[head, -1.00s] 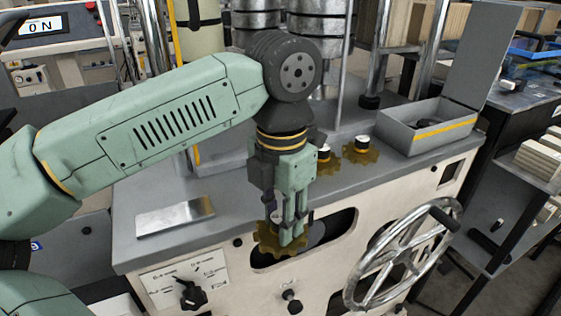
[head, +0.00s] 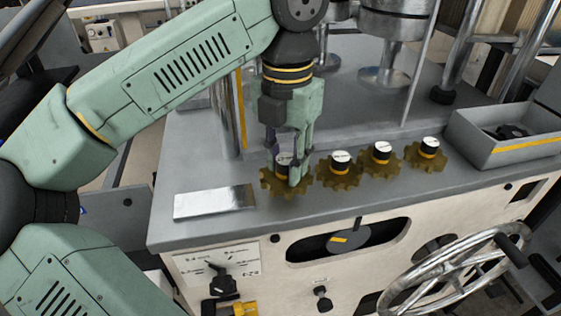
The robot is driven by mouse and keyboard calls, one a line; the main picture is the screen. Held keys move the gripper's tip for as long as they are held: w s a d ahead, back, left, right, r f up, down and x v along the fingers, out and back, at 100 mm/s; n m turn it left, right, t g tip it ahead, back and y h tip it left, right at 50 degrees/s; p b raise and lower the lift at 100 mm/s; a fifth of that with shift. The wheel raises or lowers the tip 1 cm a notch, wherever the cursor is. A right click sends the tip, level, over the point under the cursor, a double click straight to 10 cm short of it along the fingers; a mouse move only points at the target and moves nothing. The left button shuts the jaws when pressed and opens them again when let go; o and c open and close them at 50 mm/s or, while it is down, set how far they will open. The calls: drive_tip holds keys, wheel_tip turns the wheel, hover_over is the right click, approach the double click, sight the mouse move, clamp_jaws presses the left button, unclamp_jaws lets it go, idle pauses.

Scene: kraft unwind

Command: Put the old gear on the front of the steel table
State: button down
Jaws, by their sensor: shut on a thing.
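My gripper (head: 297,178) points straight down and is shut on a brass-coloured toothed gear (head: 271,188) with a black hub and white top. The gear is level, at the left end of a row of similar gears, over the machine's grey top. I cannot tell whether it touches the surface. My fingers hide part of its hub and right side. No label shows which gear is the old one. No separate steel table is clearly identifiable.
Three similar gears (head: 340,180), (head: 380,165), (head: 426,158) stand to the right. A shiny metal plate (head: 214,202) lies left. An open grey box (head: 508,146) stands at right. Below are a slot with a grey disc (head: 350,239) and a handwheel (head: 455,275).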

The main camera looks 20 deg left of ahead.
sight(279, 167)
drive_tip(key=shift+w+a, duration=0.7)
drive_tip(key=shift+w, duration=0.05)
drive_tip(key=shift+w+a+f+b, duration=0.2)
drive_tip(key=shift+f+b, duration=0.25)
drive_tip(key=shift+f, duration=0.5)
drive_tip(key=shift+w+a+f+b, duration=0.15)
drive_tip(key=shift+f+b, duration=0.25)
drive_tip(key=shift+f, duration=0.5)
drive_tip(key=shift+f, duration=0.2)
drive_tip(key=c, duration=1.2)
unclamp_jaws()
drive_tip(key=shift+c, duration=0.2)
wheel_tip(279, 167, up, 12)
drive_tip(key=p, duration=0.5)
drive_tip(key=shift+r+p, duration=0.2)
drive_tip(key=shift+p, duration=0.2)
